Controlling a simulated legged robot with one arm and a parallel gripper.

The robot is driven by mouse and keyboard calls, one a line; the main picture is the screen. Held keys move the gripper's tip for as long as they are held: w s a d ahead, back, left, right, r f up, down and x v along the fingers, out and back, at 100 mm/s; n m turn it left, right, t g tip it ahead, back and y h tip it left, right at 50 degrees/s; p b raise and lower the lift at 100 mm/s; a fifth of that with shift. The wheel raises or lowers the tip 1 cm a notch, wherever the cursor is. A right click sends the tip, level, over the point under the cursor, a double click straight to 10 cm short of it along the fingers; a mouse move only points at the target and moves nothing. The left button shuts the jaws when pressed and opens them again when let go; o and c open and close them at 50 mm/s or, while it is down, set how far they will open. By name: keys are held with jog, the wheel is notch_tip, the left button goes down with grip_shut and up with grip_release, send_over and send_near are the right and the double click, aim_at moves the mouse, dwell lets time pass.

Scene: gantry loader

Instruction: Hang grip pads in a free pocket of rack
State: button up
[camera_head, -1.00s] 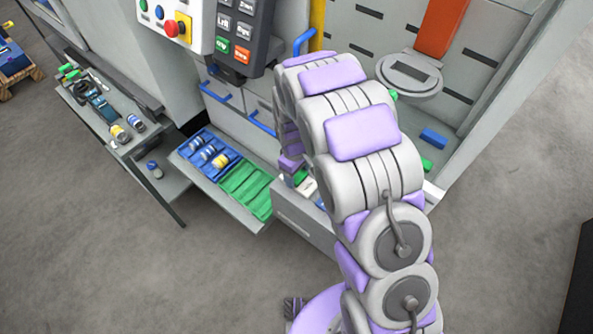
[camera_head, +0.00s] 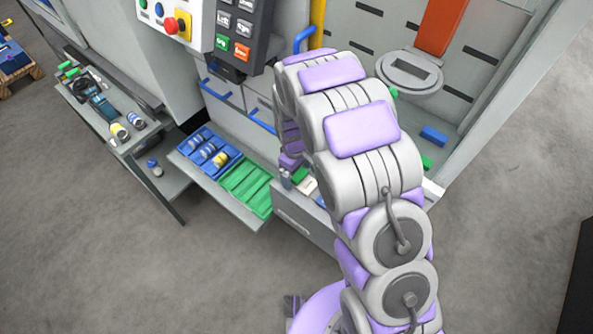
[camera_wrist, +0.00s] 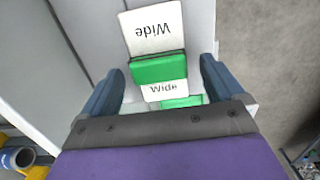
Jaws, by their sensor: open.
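In the wrist view my gripper (camera_wrist: 162,72) is open, with a dark blue-grey finger on each side. A green pad-like block (camera_wrist: 158,68) lies between the fingers, with no clear contact. A white card reading "Wide" (camera_wrist: 153,30) is beyond it, and another "Wide" label (camera_wrist: 164,90) is on its near side. A second green piece (camera_wrist: 181,102) is partly hidden by my gripper. In the head view a green piece (camera_head: 300,174) and a white card lie beside my gripper, whose fingers are mostly hidden. I cannot tell which part is the rack's pocket.
A shelf left of my arm holds a blue tray (camera_head: 190,145) with several cylinders and an empty-looking green tray (camera_head: 246,187). A blue block (camera_head: 434,136) and a green block (camera_head: 427,162) lie right of my arm. A control panel (camera_head: 210,25) overhangs the upper left.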

notch_tip(320, 180, up, 17)
jog(key=p, duration=0.2)
jog(key=shift+w+a, duration=0.35)
jog(key=shift+a, duration=0.1)
jog(key=shift+r, duration=0.15)
jog(key=s+d+r+m, duration=0.3)
jog(key=s+d+r, duration=0.25)
jog(key=s, duration=0.25)
jog(key=s+d+r+m, duration=0.2)
jog(key=s+d+r, duration=0.2)
jog(key=s+d, duration=0.25)
jog(key=s+d+m, duration=0.2)
jog(key=s, duration=0.7)
jog(key=s+d+r+m+g, duration=0.1)
jog(key=s+m, duration=0.2)
jog(key=s, duration=0.7)
jog(key=shift+d+r, duration=0.15)
jog(key=shift+d, duration=0.2)
